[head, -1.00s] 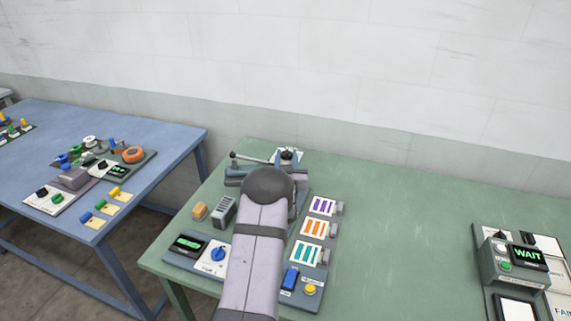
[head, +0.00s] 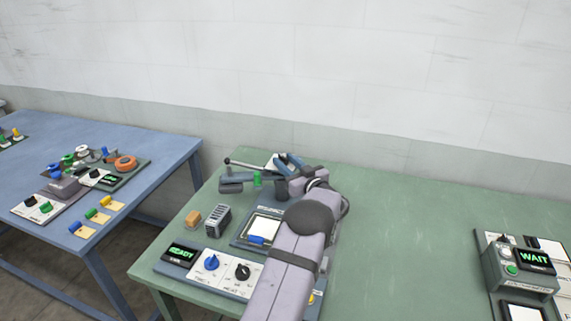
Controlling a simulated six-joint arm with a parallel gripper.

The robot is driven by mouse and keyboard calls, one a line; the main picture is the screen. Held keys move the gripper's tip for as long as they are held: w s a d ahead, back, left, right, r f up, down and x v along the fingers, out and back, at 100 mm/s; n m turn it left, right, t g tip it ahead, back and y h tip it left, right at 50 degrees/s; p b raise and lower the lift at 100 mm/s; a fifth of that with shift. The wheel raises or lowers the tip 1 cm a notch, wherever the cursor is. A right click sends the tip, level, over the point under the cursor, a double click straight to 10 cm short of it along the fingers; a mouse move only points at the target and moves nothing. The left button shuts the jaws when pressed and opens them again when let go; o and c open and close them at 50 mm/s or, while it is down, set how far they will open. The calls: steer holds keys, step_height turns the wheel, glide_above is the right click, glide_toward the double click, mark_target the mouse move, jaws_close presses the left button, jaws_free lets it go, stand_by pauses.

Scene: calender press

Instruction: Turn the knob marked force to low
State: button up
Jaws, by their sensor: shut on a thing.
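My gripper (head: 289,164) is at the back of the press on the green table, at the white plate (head: 271,164) behind the press. It is shut on what looks like the dark knob there, which my fingers mostly hide. I cannot read the marking or the knob's setting. On the front panel, a blue knob (head: 212,262) and a black knob (head: 242,271) stand on white plates with lettering too small to read surely. My arm covers the right side of the press.
A green-lit display (head: 181,254) reads READY. A lever (head: 245,164) sticks out left at the back. A box reading WAIT (head: 533,261) is at the far right; the table between is clear.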

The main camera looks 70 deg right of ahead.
stand_by(0.4)
steer(key=o, duration=0.7)
steer(key=shift+o, duration=0.2)
steer(key=shift+s+a, duration=0.35)
steer(key=shift+s, duration=0.15)
steer(key=b+v, duration=0.2)
steer(key=v, duration=0.4)
